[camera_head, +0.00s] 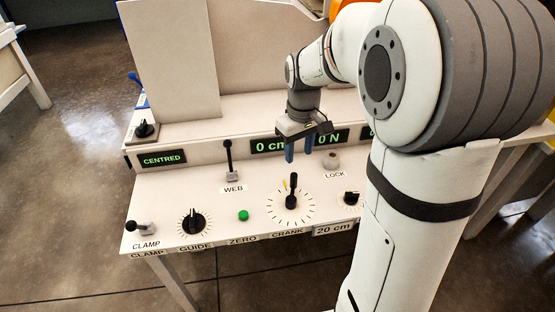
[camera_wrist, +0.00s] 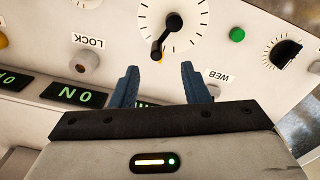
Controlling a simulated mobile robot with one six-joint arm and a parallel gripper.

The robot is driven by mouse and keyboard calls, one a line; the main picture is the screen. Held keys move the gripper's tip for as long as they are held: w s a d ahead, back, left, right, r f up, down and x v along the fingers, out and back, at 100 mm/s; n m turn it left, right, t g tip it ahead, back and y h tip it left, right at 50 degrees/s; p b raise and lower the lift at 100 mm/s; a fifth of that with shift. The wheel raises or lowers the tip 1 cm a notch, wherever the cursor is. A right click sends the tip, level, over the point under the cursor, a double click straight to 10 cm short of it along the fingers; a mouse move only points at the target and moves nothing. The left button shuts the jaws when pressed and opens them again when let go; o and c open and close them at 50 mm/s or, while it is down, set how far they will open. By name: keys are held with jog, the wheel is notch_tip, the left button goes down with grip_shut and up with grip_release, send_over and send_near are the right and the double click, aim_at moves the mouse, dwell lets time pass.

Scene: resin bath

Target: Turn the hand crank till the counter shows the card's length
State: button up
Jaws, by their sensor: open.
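The hand crank (camera_head: 291,197) is a black handle on a round tick-marked dial with a yellow mark, on the sloped panel above the CRANK label. It also shows in the wrist view (camera_wrist: 165,38). The counter (camera_head: 269,145) reads "0 cm", partly hidden behind my gripper. The card (camera_head: 334,229) on the panel's front edge reads "20 cm". My gripper (camera_head: 299,152) has two blue fingers, open and empty, above the panel and behind the crank in the head view. In the wrist view its fingers (camera_wrist: 158,75) stand apart, with the crank beyond their tips.
The panel also holds a WEB lever (camera_head: 229,160), a LOCK knob (camera_head: 331,160), a green ZERO button (camera_head: 243,215), a GUIDE knob (camera_head: 194,221) and a CLAMP lever (camera_head: 140,227). A display (camera_head: 163,160) reads "CENTRED". Another display (camera_head: 328,138) reads "0 N". A tall board (camera_head: 170,60) stands behind.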

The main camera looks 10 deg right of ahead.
jog(key=b, duration=0.2)
send_over(294, 174)
jog(key=shift+n, duration=0.4)
notch_tip(294, 174, down, 6)
jog(key=shift+r, duration=0.25)
notch_tip(294, 174, down, 8)
jog(key=shift+r+b, duration=0.25)
jog(key=shift+b, duration=0.7)
